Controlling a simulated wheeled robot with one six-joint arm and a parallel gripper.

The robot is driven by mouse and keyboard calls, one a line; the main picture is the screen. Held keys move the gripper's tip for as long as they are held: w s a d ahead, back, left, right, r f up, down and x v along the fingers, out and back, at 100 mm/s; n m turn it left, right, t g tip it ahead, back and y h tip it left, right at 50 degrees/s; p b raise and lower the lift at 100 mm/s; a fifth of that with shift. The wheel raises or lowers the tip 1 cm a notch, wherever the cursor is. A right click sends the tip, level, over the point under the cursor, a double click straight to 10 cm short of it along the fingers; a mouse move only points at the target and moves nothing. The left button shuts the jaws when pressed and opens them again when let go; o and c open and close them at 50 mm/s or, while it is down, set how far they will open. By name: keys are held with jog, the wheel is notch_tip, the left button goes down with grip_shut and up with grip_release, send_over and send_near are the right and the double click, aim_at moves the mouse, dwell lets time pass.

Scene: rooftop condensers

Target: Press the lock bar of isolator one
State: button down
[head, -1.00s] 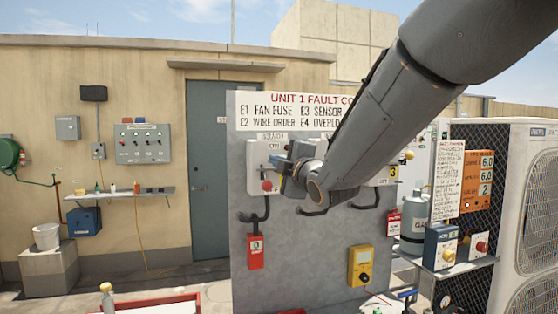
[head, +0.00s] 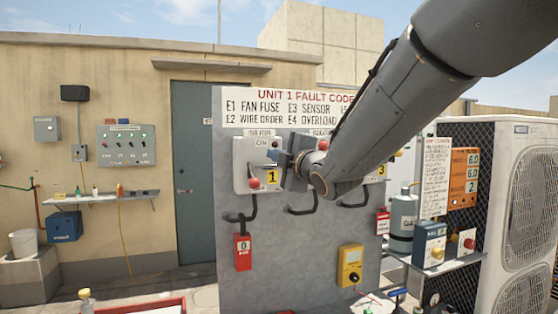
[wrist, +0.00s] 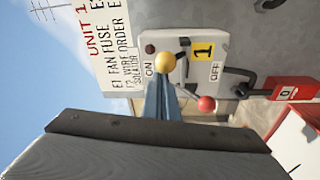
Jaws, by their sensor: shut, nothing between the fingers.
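Isolator one (head: 241,176) is a pale box on the grey board, with a yellow "1" label (head: 272,176) and a red ball-ended lever (head: 254,182) low on its front. In the wrist view the box (wrist: 218,42) appears turned sideways, with ON and OFF marks. The red ball (wrist: 206,103) is towards the OFF side. A yellow ball (wrist: 165,61) is nearer ON; I cannot tell if it belongs to the lock bar. My gripper (head: 275,157) is shut and empty in front of the box's right side. Its fingers (wrist: 160,98) point at the yellow ball; contact is unclear.
A red tag (head: 243,252) hangs below isolator one from a dark hook. My arm hides much of the middle isolator. A yellow meter (head: 350,265) is lower on the board. A gas cylinder (head: 402,222) and condenser (head: 515,200) stand at right.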

jog(key=s+d+b, duration=0.1)
jog(key=s+b, duration=0.3)
jog(key=s, duration=0.5)
jog(key=shift+s+d+f+b, duration=0.2)
jog(key=shift+s+b, duration=0.1)
jog(key=s+d+f+m+g+h, duration=0.1)
jog(key=d+f+m+g+h, duration=0.4)
jog(key=f, duration=0.9)
jog(key=s+d+f+m+g+h, duration=0.1)
jog(key=d+f+m+g+h, duration=0.1)
jog(key=d+f+m, duration=0.9)
jog(key=s+d+f+m+g+h, duration=0.1)
jog(key=s+d+f+m+g, duration=0.2)
jog(key=s+f, duration=1.7)
jog(key=m+g, duration=0.2)
jog(key=g, duration=0.3)
jog(key=shift+f+g+h, duration=0.15)
jog(key=shift+g+h, duration=0.15)
jog(key=shift+h, duration=0.1)
jog(key=shift+d, duration=0.1)
